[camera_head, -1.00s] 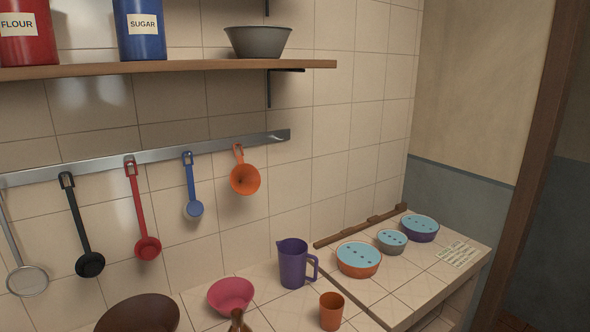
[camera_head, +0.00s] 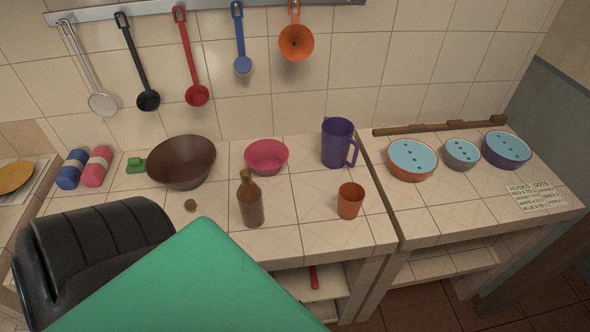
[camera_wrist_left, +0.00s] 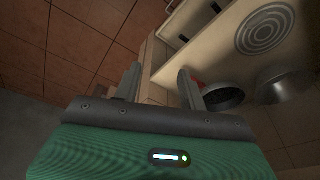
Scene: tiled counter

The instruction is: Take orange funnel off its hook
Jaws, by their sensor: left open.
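The orange funnel (camera_head: 296,42) hangs from a hook on the metal wall rail (camera_head: 210,8), at the right end of the row of hanging tools. Its wide mouth faces out into the room. My left gripper (camera_wrist_left: 157,70) shows in the left wrist view with its two fingers apart and nothing between them. It is away from the funnel, which is not in the wrist view. In the head view my left arm fills the lower left and its fingers do not show. My right gripper is in neither view.
A blue ladle (camera_head: 240,50) hangs just left of the funnel. Below it, a purple jug (camera_head: 337,143), pink bowl (camera_head: 266,157), bottle (camera_head: 251,202) and orange cup (camera_head: 350,201) stand on the counter. Dark cookware (camera_wrist_left: 222,97) is near the fingers in the wrist view.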

